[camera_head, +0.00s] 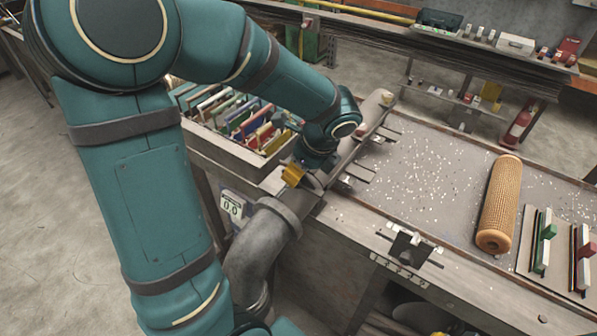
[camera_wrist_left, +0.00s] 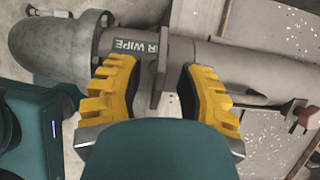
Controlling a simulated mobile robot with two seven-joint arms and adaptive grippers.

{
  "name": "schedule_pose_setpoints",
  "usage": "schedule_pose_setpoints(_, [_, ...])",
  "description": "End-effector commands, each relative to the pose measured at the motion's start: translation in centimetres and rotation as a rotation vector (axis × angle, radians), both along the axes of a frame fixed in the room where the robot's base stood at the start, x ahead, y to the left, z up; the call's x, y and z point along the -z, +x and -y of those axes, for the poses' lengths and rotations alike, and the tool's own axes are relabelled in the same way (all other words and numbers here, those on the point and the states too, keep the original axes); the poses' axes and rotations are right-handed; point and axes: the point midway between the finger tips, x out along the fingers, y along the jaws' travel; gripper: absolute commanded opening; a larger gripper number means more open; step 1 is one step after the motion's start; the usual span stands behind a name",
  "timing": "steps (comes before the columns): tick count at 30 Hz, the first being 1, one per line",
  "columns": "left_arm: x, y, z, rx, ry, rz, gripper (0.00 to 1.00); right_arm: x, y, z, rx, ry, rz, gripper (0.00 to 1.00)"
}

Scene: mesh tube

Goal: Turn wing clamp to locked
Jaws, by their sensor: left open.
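A grey flat upright plate (camera_wrist_left: 161,70), which looks like the wing of the clamp, crosses a horizontal grey pipe (camera_wrist_left: 220,60) in the left wrist view. A dark label, partly covered and reading "R WIPE", is on the pipe beside it. My left gripper (camera_wrist_left: 160,90) is open, with one yellow finger on each side of the plate. I cannot tell whether the fingers touch it. In the head view my left gripper (camera_head: 293,175) is at the left end of the bench, and the clamp is mostly hidden behind my arm. My right gripper is not in view.
A thick grey elbow duct (camera_head: 265,245) rises just below the gripper. A bin of colored slats (camera_head: 235,115) stands behind my arm. An orange mesh tube (camera_head: 498,205) lies on the speckled bench top (camera_head: 430,165). A small dark fixture (camera_head: 408,246) sits at the bench's front edge.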

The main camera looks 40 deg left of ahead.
Motion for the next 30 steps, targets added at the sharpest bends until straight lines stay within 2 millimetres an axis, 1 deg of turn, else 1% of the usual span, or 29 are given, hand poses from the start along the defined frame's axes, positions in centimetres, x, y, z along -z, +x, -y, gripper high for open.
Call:
schedule_pose_setpoints(3, [0.53, -0.07, -0.20, -0.001, 0.000, -0.002, 0.37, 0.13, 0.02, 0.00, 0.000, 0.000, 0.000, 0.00])
schedule_pose_setpoints(12, [0.59, -0.06, -0.24, 0.000, 0.000, -0.001, 0.36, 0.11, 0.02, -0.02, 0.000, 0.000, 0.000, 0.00])
schedule_pose_setpoints(14, [0.58, -0.06, -0.24, 0.000, 0.000, -0.001, 0.15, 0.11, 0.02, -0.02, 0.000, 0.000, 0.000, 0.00])
schedule_pose_setpoints(15, [0.59, -0.06, -0.23, 0.000, -0.001, -0.001, 0.01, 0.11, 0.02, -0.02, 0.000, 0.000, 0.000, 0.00])
schedule_pose_setpoints(16, [0.59, -0.05, -0.23, 0.000, 0.000, -0.001, 0.00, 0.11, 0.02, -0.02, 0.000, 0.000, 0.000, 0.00])
schedule_pose_setpoints(25, [0.60, -0.06, -0.23, -0.008, 0.000, -0.002, 0.00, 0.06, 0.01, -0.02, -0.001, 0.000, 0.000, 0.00])
schedule_pose_setpoints(30, [0.60, -0.04, -0.24, -0.054, 0.000, -0.002, 0.00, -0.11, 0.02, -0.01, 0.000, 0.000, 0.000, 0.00])
